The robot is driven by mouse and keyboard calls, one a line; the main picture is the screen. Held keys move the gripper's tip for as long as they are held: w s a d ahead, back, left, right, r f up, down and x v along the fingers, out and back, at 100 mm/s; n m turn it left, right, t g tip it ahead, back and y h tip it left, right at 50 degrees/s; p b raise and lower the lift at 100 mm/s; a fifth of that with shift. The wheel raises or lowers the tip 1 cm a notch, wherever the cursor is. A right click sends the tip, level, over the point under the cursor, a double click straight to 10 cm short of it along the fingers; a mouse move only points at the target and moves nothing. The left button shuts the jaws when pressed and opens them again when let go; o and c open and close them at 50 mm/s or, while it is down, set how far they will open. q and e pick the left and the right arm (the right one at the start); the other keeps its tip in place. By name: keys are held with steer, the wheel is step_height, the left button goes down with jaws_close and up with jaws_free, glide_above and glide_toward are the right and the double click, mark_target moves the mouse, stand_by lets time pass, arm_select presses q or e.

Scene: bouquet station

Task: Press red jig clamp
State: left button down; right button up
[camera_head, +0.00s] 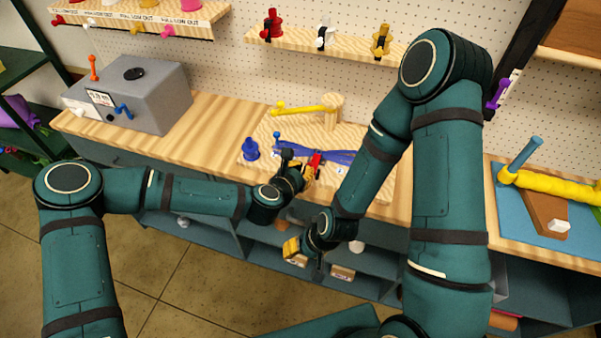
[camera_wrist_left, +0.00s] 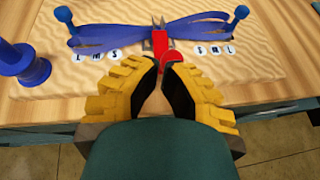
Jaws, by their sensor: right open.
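The red jig clamp (camera_head: 315,163) stands at the middle of the wooden jig board, over the blue ribbon (camera_head: 340,155). The left wrist view shows the clamp (camera_wrist_left: 161,44) upright with a curved red part at its lower right. My left gripper (camera_head: 300,172) is at the clamp's near side. In the left wrist view its yellow fingers (camera_wrist_left: 160,66) lean together with a narrow gap, tips at the red part. Whether they touch or grip it is unclear. My right gripper (camera_head: 304,258) is open and empty in front of the bench, lower than my left.
A blue spool (camera_head: 250,149) stands on the board's left, also in the left wrist view (camera_wrist_left: 22,65). Blue pegs (camera_wrist_left: 238,15) flank the ribbon. A yellow lever (camera_head: 300,109) lies behind. A grey machine (camera_head: 130,95) is at left; bench between is clear.

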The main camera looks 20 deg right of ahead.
arm_select(q)
steer(key=shift+w+d+r, duration=0.1)
steer(key=shift+w+r, duration=0.1)
steer(key=shift+w, duration=0.05)
arm_select(e)
steer(key=shift+f, duration=0.1)
stand_by(0.3)
steer(key=shift+s+f, duration=0.1)
stand_by(0.3)
